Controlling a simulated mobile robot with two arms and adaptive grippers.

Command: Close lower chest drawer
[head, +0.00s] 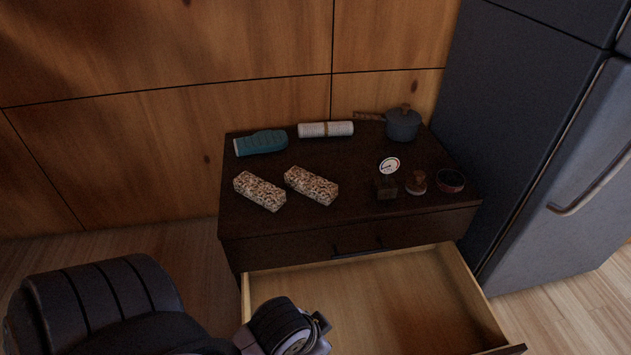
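The dark wooden chest (300,222) stands against the timber wall. Its lower drawer (390,300) is pulled far out toward me and looks empty. The upper drawer, with a dark handle (357,248), is shut. The lower drawer's front is mostly below the picture; only its right corner (507,350) shows. My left arm comes in from the lower left, and its wrist part is over the left side of the open drawer. The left gripper's fingers are not visible. My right gripper is not in view.
On the chest top are two speckled blocks (260,191) (312,186), a teal item (261,143), a white roll (326,129), a lidded pot (403,123), a dial gauge (388,180) and small round items (451,180). A dark fridge (540,150) stands close on the right.

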